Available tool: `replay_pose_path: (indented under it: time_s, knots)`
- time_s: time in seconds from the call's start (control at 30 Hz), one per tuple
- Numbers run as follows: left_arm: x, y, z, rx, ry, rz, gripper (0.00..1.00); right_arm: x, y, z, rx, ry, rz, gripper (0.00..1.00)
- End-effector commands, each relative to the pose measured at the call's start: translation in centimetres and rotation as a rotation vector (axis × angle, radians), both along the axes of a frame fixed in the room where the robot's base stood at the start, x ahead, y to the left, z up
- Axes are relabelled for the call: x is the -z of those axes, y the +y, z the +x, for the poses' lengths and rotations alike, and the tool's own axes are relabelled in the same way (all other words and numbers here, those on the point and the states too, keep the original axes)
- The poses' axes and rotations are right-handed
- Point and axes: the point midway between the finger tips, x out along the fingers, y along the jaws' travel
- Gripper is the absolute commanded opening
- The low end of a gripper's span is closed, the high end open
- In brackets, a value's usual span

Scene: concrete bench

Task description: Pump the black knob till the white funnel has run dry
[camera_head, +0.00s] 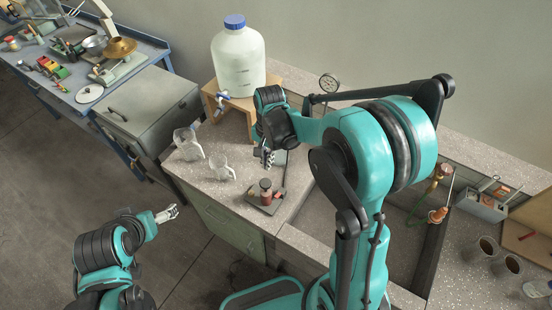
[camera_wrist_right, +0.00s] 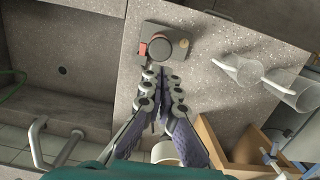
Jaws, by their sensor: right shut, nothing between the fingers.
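The black knob (camera_head: 265,184) is a dark round cap on a small grey device on the bench; it also shows in the right wrist view (camera_wrist_right: 161,48), with a reddish part at its left. My right gripper (camera_head: 266,157) is shut and empty, its fingertips behind the knob and apart from it in the head view. In the right wrist view its tips (camera_wrist_right: 155,72) point at the knob's near edge. A white round piece (camera_wrist_right: 165,151) shows partly behind the fingers; I cannot tell whether it is the funnel or what it holds. My left gripper (camera_head: 167,214) hangs clear of the bench.
Two clear jugs (camera_head: 187,144) (camera_head: 221,167) stand left of the device. A white carboy (camera_head: 238,62) with a blue cap and tap stands on a wooden stand (camera_head: 211,95) behind. A sink (camera_head: 395,207) lies right.

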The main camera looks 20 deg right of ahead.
Motion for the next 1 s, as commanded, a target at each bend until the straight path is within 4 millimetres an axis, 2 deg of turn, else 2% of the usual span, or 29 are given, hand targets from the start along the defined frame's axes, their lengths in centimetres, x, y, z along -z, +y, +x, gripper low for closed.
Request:
replay_pose_path:
  time_s: [0.27,0.43,0.83,1.0]
  knots:
    - [0.0,0.0,0.0,0.0,0.0,0.0,0.88,0.0,0.0,-0.1,-0.001,0.001,-0.001,0.0]
    - [0.5,0.0,0.0,0.0,0.0,0.0,0.88,0.8,0.1,-0.1,-0.001,0.001,-0.001,0.0]
    - [3.9,0.0,0.0,0.0,0.0,0.0,0.88,5.5,0.4,-0.4,-0.001,0.0,-0.001,0.0]
    - [4.8,0.0,0.0,0.0,0.0,0.0,0.88,6.8,0.6,-0.5,-0.001,0.0,-0.001,0.0]
